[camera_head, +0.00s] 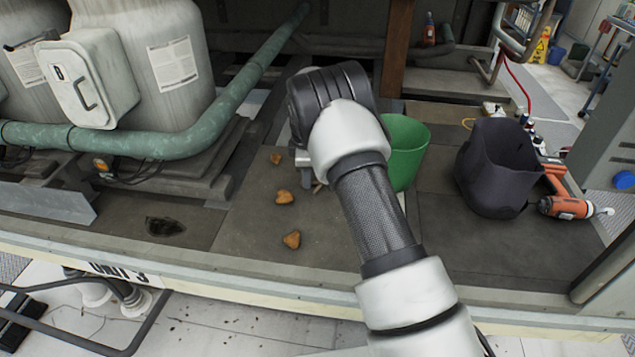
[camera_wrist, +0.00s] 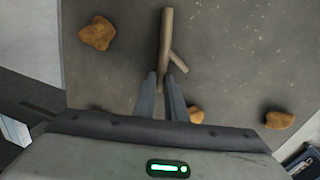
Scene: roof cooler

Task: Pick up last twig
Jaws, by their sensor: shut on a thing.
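In the wrist view, a brown forked twig (camera_wrist: 166,35) lies between the fingertips of my gripper (camera_wrist: 163,78), which is shut on it. One end of the twig points away from the gripper and a short side branch leans right. In the head view, my gripper (camera_head: 303,165) is low over the dark floor panel, left of the green bucket (camera_head: 408,150). My arm hides most of the twig there and part of the bucket. I cannot tell whether the twig still touches the floor.
Three orange-brown lumps (camera_head: 284,197) lie on the panel left of my arm. A dark open bag (camera_head: 495,180) and an orange drill (camera_head: 566,207) are at right. A green pipe (camera_head: 200,142) runs along the left. A dark hole (camera_head: 165,226) is at lower left.

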